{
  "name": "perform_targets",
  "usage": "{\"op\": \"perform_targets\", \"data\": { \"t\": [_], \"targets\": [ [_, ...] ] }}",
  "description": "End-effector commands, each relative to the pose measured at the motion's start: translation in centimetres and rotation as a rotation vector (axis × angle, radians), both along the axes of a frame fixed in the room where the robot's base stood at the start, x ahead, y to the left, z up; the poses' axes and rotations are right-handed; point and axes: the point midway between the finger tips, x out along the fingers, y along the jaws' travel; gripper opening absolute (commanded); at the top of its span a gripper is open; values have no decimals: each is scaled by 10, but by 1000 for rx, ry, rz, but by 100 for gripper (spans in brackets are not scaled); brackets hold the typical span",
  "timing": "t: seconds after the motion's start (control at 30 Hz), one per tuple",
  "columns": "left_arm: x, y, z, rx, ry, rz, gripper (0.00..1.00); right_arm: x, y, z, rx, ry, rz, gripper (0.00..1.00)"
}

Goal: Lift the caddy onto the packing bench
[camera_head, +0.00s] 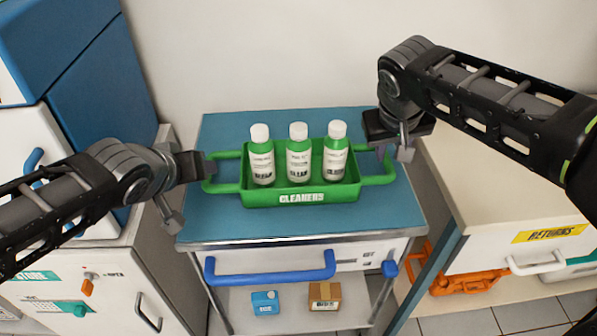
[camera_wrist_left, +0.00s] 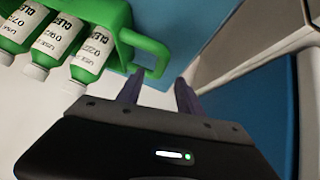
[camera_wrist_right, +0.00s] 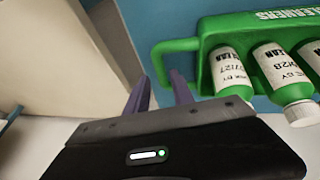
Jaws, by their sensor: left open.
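The green caddy (camera_head: 300,193), labelled CLEANERS, stands upright on a blue-topped cart (camera_head: 230,228) and holds three white-capped green bottles (camera_head: 298,155). It has a loop handle on each side. My left gripper (camera_head: 207,166) is at the left handle (camera_head: 224,187); in the left wrist view its open fingers (camera_wrist_left: 158,88) are on either side of the handle's end (camera_wrist_left: 155,72). My right gripper (camera_head: 384,152) is at the right handle (camera_head: 378,180); in the right wrist view its fingers (camera_wrist_right: 160,88) are apart near that handle (camera_wrist_right: 177,80). I cannot tell whether either touches. No packing bench is identifiable.
The cart has a blue front bar (camera_head: 270,270) and a lower shelf with a blue container (camera_head: 265,302) and a brown box (camera_head: 325,296). A cabinet marked RETURNS (camera_head: 550,233) stands at right. A grey cabinet (camera_head: 125,275) and blue boxes (camera_head: 100,80) are at left. A wall closes the back.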

Motion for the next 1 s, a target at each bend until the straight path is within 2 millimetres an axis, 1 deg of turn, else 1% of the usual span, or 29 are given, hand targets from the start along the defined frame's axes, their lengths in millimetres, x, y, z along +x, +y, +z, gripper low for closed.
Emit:
{"op": "perform_targets", "data": {
  "t": [0.17,0.27,0.37,0.7,0.83,1.0],
  "targets": [
    [1,0,-1,1,1,-1,43,1,0,-2,0,1,0,29],
    [5,-1,-5,2,2,0,43,3,-1,-7,0,1,1,29],
    [12,-2,-13,2,3,0,43,6,-3,-16,-1,3,-1,29],
    [45,-7,-45,2,3,0,43,25,-11,-59,-1,3,0,29],
    [53,-8,-52,1,1,1,43,29,-13,-68,-1,2,0,29],
    [56,-9,-54,0,0,0,43,31,-14,-71,0,0,0,29]
  ]
}}
